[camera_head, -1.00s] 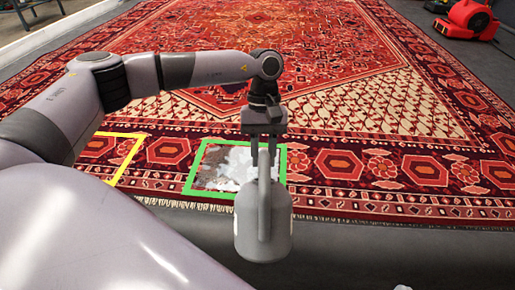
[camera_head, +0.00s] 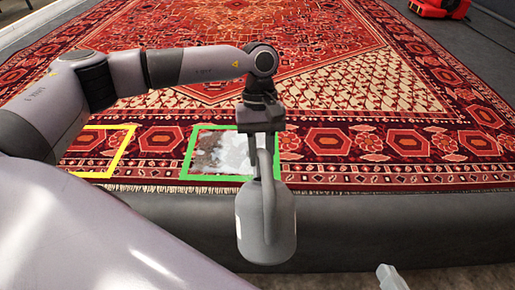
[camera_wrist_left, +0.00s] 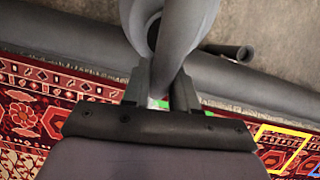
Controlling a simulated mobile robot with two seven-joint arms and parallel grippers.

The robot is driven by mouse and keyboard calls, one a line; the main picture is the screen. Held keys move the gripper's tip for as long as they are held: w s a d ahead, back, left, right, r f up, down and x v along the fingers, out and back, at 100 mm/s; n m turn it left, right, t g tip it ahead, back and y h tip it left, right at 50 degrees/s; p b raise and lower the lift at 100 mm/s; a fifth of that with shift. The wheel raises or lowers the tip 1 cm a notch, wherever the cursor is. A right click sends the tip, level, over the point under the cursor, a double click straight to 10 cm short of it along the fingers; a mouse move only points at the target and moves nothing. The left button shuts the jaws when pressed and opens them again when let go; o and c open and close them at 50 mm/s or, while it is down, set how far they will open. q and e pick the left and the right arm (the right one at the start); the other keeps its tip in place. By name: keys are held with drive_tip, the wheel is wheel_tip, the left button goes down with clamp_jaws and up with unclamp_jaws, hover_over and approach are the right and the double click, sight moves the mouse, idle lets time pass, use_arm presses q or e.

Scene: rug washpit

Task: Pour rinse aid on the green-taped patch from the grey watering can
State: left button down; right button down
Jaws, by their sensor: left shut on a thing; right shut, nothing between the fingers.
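The grey watering can (camera_head: 266,228) hangs roughly upright from my left gripper (camera_head: 265,143), which is shut on its handle. The green-taped patch (camera_head: 187,158) lies on the rug behind the can, with white and grey-brown blotches inside. The can and gripper hide its right part. Only a pale tip of my right gripper (camera_head: 391,278) shows at the bottom right; it is shut, empty and apart from the can.
The red patterned rug (camera_head: 330,60) lies on a dark raised platform with a rounded front edge (camera_head: 400,225). A yellow-taped patch (camera_head: 122,150) is left of the green one. A red machine (camera_head: 440,8) stands at the far right. Bare floor lies in front.

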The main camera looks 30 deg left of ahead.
use_arm(q)
drive_tip(key=shift+s+d+r, duration=0.1)
drive_tip(key=shift+s+d, duration=0.05)
drive_tip(key=shift+r+t+y, duration=0.15)
drive_tip(key=shift+t+y, duration=0.15)
drive_tip(key=shift+t, duration=0.2)
drive_tip(key=shift+r+t+y+b, duration=0.15)
drive_tip(key=shift+t+y+b, duration=0.25)
drive_tip(key=shift+t+y, duration=0.45)
drive_tip(key=t+y+b, duration=0.2)
drive_tip(key=t+b, duration=0.1)
drive_tip(key=shift+r, duration=0.3)
drive_tip(key=shift+r+t+y+b, duration=0.25)
drive_tip(key=shift+t+b, duration=0.4)
drive_tip(key=shift+f, duration=0.15)
